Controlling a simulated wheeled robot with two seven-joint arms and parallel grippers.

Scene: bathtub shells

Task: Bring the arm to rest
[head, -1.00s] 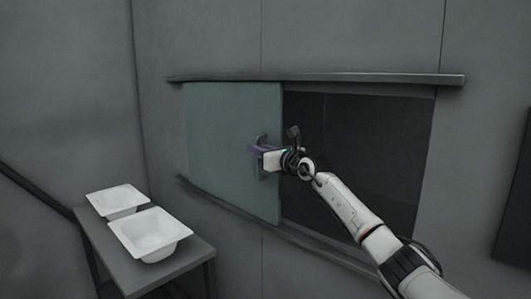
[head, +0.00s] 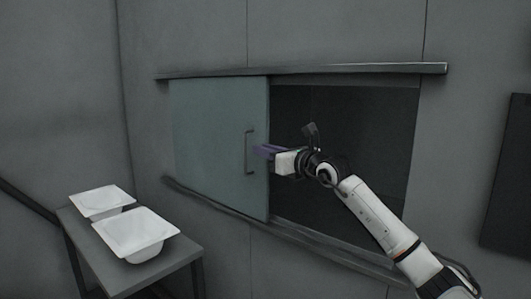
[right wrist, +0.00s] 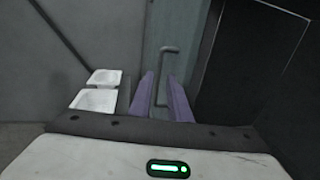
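My right gripper (head: 264,151) is in front of the sliding door, just right of its handle. In the right wrist view its two purple fingers (right wrist: 162,98) stand apart with a gap between them, open and empty. The grey bar handle (head: 249,152) is upright on the pale green door panel (head: 205,140); in the right wrist view the handle (right wrist: 163,72) shows beyond and between the fingers, and looks clear of them. The door panel covers the left part of the wall opening (head: 345,150), and the right part is dark and open. My left gripper is not in view.
A grey table (head: 177,262) at the lower left bears two white tub shells, a back one (head: 101,201) and a front one (head: 134,234). Rails (head: 310,69) run above and below the door. A dark panel (head: 508,180) hangs at the far right. The space before the wall looks clear.

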